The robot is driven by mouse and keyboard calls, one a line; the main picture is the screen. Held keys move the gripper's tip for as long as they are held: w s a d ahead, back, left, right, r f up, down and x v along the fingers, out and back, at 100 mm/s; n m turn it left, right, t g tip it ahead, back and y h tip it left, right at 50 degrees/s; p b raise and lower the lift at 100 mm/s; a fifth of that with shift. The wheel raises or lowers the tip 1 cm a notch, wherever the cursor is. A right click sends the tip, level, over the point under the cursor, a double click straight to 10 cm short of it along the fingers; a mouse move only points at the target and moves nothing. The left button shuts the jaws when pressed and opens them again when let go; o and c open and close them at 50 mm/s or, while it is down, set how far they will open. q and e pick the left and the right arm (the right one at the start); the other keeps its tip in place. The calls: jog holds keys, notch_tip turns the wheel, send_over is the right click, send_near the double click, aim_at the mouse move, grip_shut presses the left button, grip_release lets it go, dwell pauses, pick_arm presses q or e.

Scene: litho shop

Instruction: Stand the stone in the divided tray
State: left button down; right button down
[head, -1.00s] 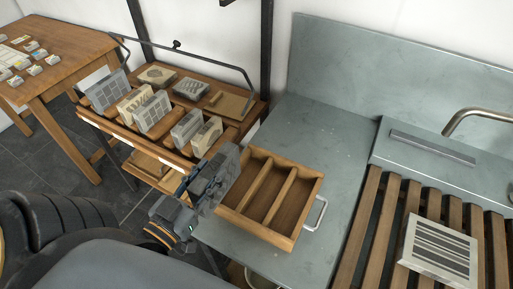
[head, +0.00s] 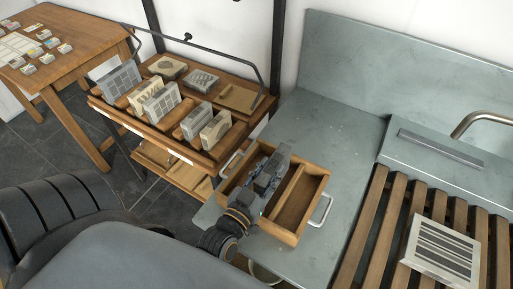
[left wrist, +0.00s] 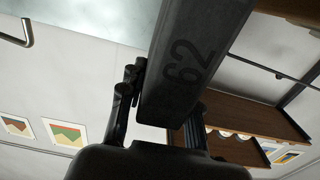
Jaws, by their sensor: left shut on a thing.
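The divided tray (head: 319,187) is a wooden box with slats and metal handles, on the grey metal counter. My left gripper (head: 266,184) is over the tray's left and middle part and is shut on a grey stone (head: 279,158). The gripper and stone hide much of the left and middle compartments; I cannot tell whether the stone touches the tray floor. The right compartment looks empty. My right gripper is out of view.
A wooden rack cart (head: 236,97) with several upright and flat stones stands left of the counter (head: 342,130). A slatted wooden board (head: 366,222) with a striped stone (head: 441,250) lies at right, by a tap (head: 480,120). Counter behind the tray is clear.

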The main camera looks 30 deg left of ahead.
pick_arm(q)
jog(key=shift+w+d+f, duration=0.25)
jog(key=shift+w+f, duration=0.1)
jog(key=shift+w, duration=0.2)
notch_tip(320, 180, down, 3)
jog(key=shift+r, duration=0.1)
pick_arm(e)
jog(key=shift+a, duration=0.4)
pick_arm(q)
jog(key=shift+f, duration=0.2)
jog(key=c, duration=1.3)
grip_release()
jog(key=shift+s+f, duration=0.1)
jog(key=shift+f, duration=0.25)
jog(key=o, duration=0.3)
jog(key=shift+o, duration=0.2)
jog(key=shift+s, duration=0.1)
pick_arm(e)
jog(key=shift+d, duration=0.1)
pick_arm(q)
jog(key=shift+r, duration=0.15)
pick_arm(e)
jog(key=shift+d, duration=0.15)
